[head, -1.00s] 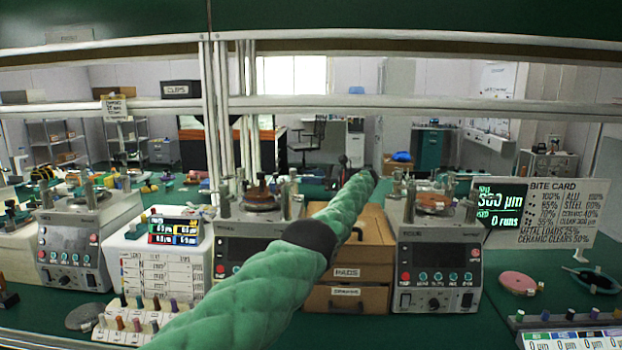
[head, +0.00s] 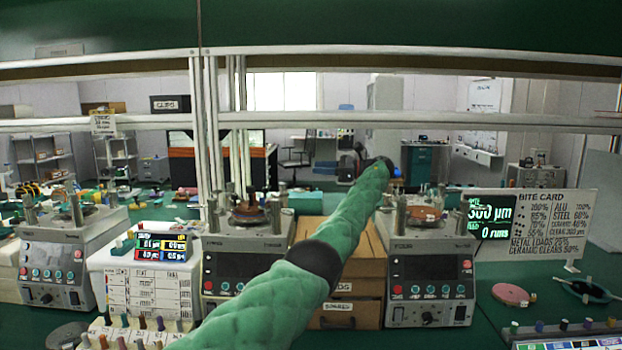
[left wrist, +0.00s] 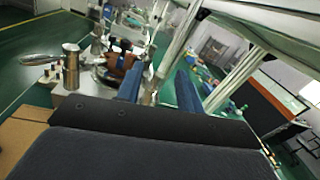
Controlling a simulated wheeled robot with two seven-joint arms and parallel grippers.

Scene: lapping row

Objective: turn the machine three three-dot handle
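The middle grey machine (head: 244,258), with a dark display, a red button and several knobs, stands left of my left arm in the head view. I take it as machine three; its label is too small to read surely. A brown disc (head: 248,216) and metal posts are on its top. I cannot make out a three-dot handle. My left gripper (head: 378,166) is small and far out, raised beyond the machines. In the left wrist view its two blue fingers (left wrist: 159,88) stand apart with nothing seen between them. My right gripper is not in view.
Another machine (head: 428,275), its label seemingly FOUR, stands right of my arm, and one more (head: 50,262) at far left. Wooden drawers (head: 352,300) sit between the middle and right machines. A metal frame upright (head: 206,125) rises behind the middle machine. A bite card (head: 545,222) stands right.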

